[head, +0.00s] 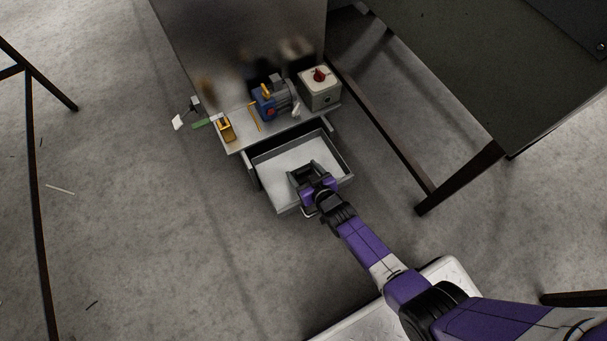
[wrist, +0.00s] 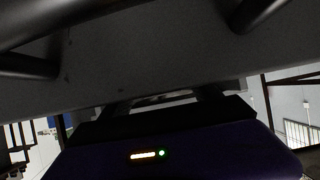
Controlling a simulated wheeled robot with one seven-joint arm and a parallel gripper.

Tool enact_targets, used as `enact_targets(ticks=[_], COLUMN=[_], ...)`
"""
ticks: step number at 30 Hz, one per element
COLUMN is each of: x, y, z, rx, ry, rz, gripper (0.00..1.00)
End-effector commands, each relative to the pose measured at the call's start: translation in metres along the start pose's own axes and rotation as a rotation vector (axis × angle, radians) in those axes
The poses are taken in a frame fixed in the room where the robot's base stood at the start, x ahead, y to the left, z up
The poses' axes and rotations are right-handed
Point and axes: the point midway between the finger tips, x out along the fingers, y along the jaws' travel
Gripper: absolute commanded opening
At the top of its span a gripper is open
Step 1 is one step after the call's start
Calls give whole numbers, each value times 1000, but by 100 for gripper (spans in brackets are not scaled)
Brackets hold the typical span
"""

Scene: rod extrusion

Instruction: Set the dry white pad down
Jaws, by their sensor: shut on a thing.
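My gripper (head: 305,173) is over the front part of an open grey drawer (head: 262,178), with its fingers pointing into the drawer. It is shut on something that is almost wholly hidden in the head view. In the wrist view, a pale sliver (wrist: 165,101) shows between the dark fingers beyond the purple gripper body; it looks like the white pad, but its outline cannot be made out. Whether it touches the drawer floor cannot be told. The visible drawer floor is pale and bare.
Above the drawer, a worktop holds a blue-and-grey motor (head: 275,101), a pale box with a red knob (head: 320,88) and a small yellow object (head: 226,130). A small white piece (head: 178,123) shows at the far left. A dark table (head: 490,70) stands right.

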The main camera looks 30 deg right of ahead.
Motion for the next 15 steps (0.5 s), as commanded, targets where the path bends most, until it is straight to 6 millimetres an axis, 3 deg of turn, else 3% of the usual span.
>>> enact_targets(ticks=[13, 14, 15], x=[4, 4, 3], y=[0, 0, 0], z=[7, 6, 6], rx=[1, 1, 1], ry=[1, 1, 1], rz=[0, 0, 0], gripper=[32, 78, 86])
